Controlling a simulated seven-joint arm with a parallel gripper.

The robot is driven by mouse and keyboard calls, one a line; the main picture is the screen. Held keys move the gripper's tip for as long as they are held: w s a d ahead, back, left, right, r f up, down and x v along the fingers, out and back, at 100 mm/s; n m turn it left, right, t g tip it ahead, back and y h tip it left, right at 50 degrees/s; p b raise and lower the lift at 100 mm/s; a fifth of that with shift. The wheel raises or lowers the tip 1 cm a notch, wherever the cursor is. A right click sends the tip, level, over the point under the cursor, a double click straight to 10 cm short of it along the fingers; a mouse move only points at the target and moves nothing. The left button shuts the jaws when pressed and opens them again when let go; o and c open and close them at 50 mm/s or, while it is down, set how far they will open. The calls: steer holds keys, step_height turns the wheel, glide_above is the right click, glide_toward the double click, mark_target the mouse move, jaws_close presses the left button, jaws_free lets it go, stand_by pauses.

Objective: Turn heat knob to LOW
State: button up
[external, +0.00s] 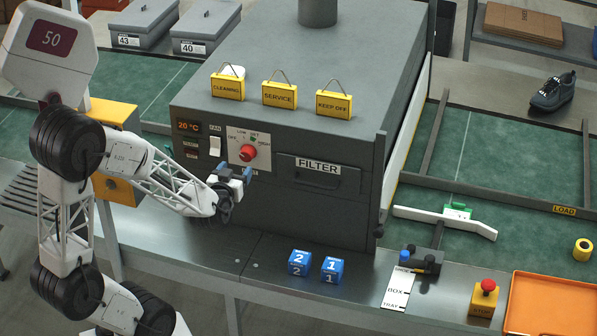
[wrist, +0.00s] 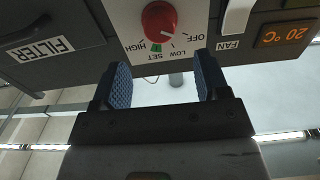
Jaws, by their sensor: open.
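The red heat knob (external: 248,153) sits on a white dial plate on the front of the grey oven. The wrist view shows the knob (wrist: 159,18) upside down, with OFF, LOW, SET and HIGH printed around it. A small pale mark on the knob's rim seems to face the LOW side, but its exact setting is hard to tell. A green mark is beside SET. My gripper (external: 236,173) is open and empty, just in front of and below the knob. In the wrist view its blue pads (wrist: 163,72) are apart, with the knob beyond them, untouched.
The temperature display (wrist: 281,34) reads 20 °C. A white fan switch (external: 215,146) is left of the dial and the FILTER drawer (external: 318,177) is right. Yellow signs (external: 280,95) stand on the oven top. Blue numbered blocks (external: 300,262) are on the bench below.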

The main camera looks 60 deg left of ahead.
mark_target(245, 156)
steer(key=shift+w, duration=0.1)
steer(key=shift+x, duration=3.8)
steer(key=c, duration=0.9)
